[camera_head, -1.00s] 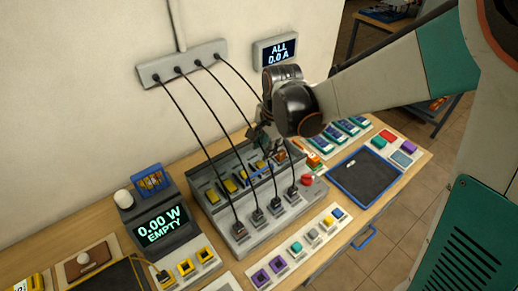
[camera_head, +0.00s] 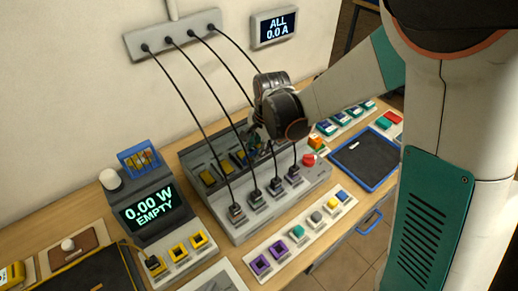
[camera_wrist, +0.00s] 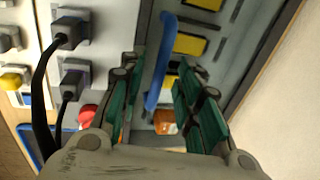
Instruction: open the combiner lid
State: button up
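The combiner (camera_head: 243,231) is a grey box on the bench with several black cables plugged into its front. It holds a row of yellow parts, seen in the wrist view (camera_wrist: 191,44). A blue bar handle (camera_wrist: 158,62) runs above these parts; I cannot clearly make out the lid's outline or angle. My gripper (camera_wrist: 160,80) is open, its green-padded fingers on either side of the handle, with gaps showing. In the head view my gripper (camera_head: 260,138) is over the back right of the combiner, and my wrist hides the handle.
A red button (camera_head: 309,159) is at the combiner's right end. Cables hang from a wall strip (camera_head: 175,36) close to my wrist. A display reading "0.00 W EMPTY" (camera_head: 148,208) stands left. A blue-rimmed dark tray (camera_head: 393,183) lies right. Coloured buttons (camera_head: 298,231) line the front.

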grip_shut()
